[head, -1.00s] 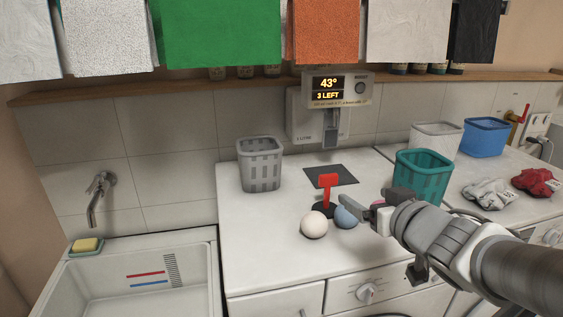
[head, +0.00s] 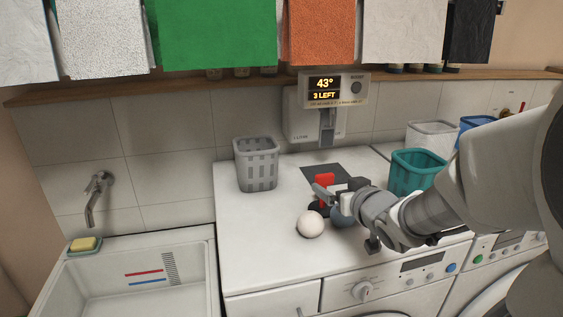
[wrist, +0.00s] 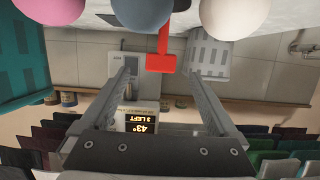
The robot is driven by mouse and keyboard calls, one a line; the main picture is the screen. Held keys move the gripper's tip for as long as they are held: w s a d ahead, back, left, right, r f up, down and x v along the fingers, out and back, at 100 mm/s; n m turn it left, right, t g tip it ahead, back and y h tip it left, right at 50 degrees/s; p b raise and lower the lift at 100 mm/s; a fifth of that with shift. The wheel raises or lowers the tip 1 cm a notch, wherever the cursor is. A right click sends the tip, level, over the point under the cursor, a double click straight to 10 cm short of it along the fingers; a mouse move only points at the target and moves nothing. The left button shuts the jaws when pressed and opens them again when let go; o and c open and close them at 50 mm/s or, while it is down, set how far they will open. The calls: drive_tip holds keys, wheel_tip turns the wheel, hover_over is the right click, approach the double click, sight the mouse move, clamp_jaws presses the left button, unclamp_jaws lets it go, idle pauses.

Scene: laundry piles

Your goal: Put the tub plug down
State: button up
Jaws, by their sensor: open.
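The tub plug (head: 325,180) has a red T-shaped handle and a dark round base, and stands upright on the white worktop (head: 245,225). My gripper (head: 328,191) is open at the plug, its fingers partly covering the handle in the head view. In the wrist view, which is upside down, the red handle (wrist: 161,62) shows between the tips of my gripper (wrist: 158,72). I see no finger pressing on it, and cannot tell how deep it lies between them.
A white ball (head: 310,224) and a blue ball (head: 343,217) lie close in front of the plug. A pink ball (wrist: 48,10) is near too. A grey basket (head: 256,165) and a teal basket (head: 415,173) stand either side. A sink (head: 85,285) is at left.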

sight(326, 179)
drive_tip(key=shift+p+x, duration=0.35)
drive_tip(key=shift+x, duration=3.15)
drive_tip(key=shift+a, duration=0.1)
drive_tip(key=shift+r, duration=0.1)
clamp_jaws()
